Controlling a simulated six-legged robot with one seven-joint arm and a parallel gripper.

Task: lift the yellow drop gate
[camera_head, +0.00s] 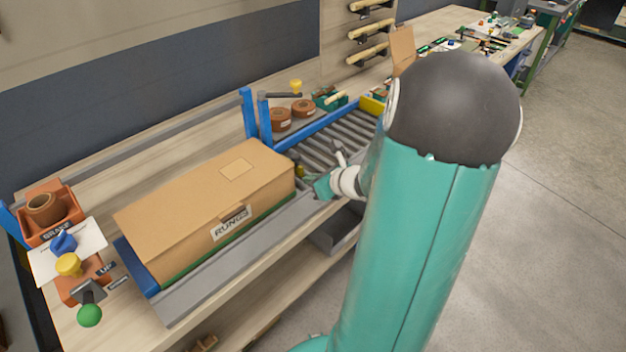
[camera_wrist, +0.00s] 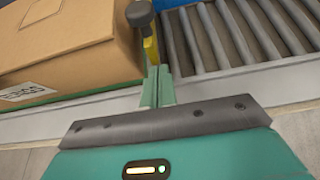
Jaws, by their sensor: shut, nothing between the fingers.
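The yellow drop gate shows only as a narrow upright yellow piece (camera_wrist: 150,48) under a dark round knob (camera_wrist: 138,14) in the wrist view. In the head view a small yellow part (camera_head: 300,170) shows between the carton and the rollers. My gripper (camera_wrist: 158,72) is shut and empty, its green fingers together just in front of the yellow piece. I cannot tell whether they touch it. In the head view my gripper (camera_head: 322,186) is at the near edge of the line, partly hidden by my arm.
A cardboard carton (camera_head: 190,205) marked RUNGS lies left of the gate. Grey rollers (camera_head: 325,140) run to the right, ending at a yellow bar (camera_head: 372,106). Blue posts (camera_head: 249,115) stand behind. A lever box (camera_head: 88,290) with a green knob is at front left.

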